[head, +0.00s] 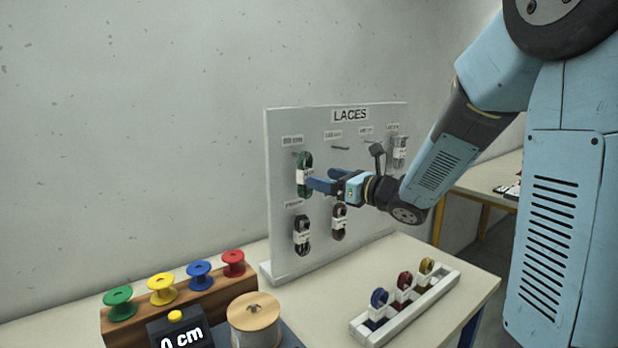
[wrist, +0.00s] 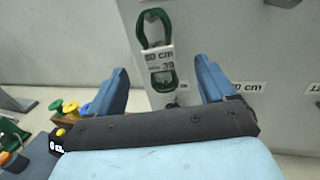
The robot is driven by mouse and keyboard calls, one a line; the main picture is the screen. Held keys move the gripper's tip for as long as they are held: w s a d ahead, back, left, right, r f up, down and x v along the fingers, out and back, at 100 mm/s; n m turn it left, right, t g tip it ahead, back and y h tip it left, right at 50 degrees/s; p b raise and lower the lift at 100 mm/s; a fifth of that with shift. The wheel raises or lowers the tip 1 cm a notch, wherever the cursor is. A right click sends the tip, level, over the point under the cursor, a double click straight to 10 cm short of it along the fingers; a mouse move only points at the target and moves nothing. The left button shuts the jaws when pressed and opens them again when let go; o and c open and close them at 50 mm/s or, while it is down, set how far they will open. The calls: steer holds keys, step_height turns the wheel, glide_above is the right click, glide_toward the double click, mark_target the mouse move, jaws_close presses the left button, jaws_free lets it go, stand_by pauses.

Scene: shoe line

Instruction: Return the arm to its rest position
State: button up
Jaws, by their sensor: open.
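My gripper (head: 318,180) is at the end of my blue arm, in front of the laces board (head: 375,116) in the head view. In the wrist view my gripper (wrist: 165,85) has its two blue fingers spread wide apart with nothing between them touching. A green lace bundle (head: 304,165) with a white label hangs on the board close to the fingertips. It also shows in the wrist view (wrist: 157,30), hanging just beyond and between the fingers. I cannot tell the exact gap.
Other lace bundles hang on the board, a black one (head: 302,240), a dark red one (head: 339,222) and a grey one (head: 399,150). A white rack (head: 420,304) with small coloured laces stands front right. A spool stand (head: 180,318) and a reel (head: 254,318) are front left.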

steer(key=s+d+r+m+t+h, duration=0.1)
steer(key=s+d+m+h, duration=0.55)
steer(key=m, duration=0.75)
steer(key=s+d+r+m+h, duration=0.1)
steer(key=s+d+m+h, duration=0.2)
steer(key=d+m+h, duration=0.7)
steer(key=s+f+m+g+y, duration=0.1)
steer(key=s+f+m+g, duration=0.1)
steer(key=s+m, duration=0.7)
steer(key=s+a+f+m+g+y, duration=0.1)
steer(key=s+m+g, duration=0.4)
steer(key=s+m, duration=0.5)
steer(key=f+m+y, duration=0.1)
steer(key=m, duration=0.2)
steer(key=shift+s+a+f, duration=0.15)
steer(key=shift+s+a, duration=0.05)
steer(key=shift+s, duration=0.1)
